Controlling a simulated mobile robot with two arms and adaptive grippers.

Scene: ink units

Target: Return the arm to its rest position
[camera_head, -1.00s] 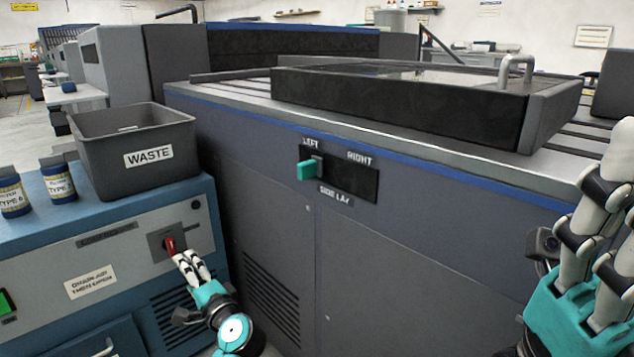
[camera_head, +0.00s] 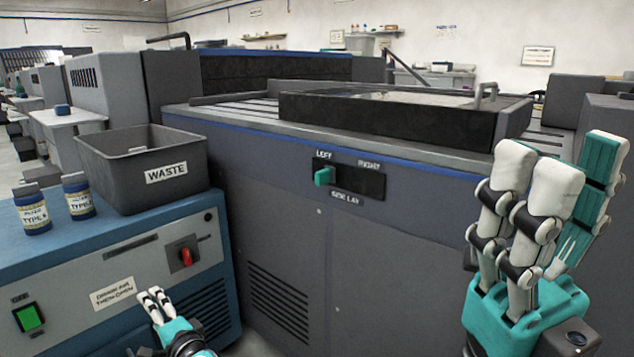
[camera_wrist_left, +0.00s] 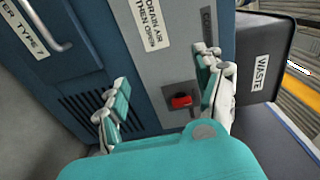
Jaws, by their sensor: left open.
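My left gripper (camera_head: 154,303) is low at the front of the blue cabinet, open and empty. In the left wrist view its fingers (camera_wrist_left: 162,88) stand wide apart. The red knob (camera_head: 186,257) on the cabinet front is up and right of the left gripper, clear of it. It also shows in the left wrist view (camera_wrist_left: 181,101), between the fingers in the picture but beyond them. My right gripper (camera_head: 568,170) is raised at the right, fingers up, spread and empty, in front of the large grey machine.
A grey WASTE bin (camera_head: 143,180) and two ink jars (camera_head: 79,197) stand on the blue cabinet (camera_head: 120,240). A green button (camera_head: 30,317) is at its left. The grey machine (camera_head: 290,235) carries a teal side lay switch (camera_head: 324,176), set at LEFT.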

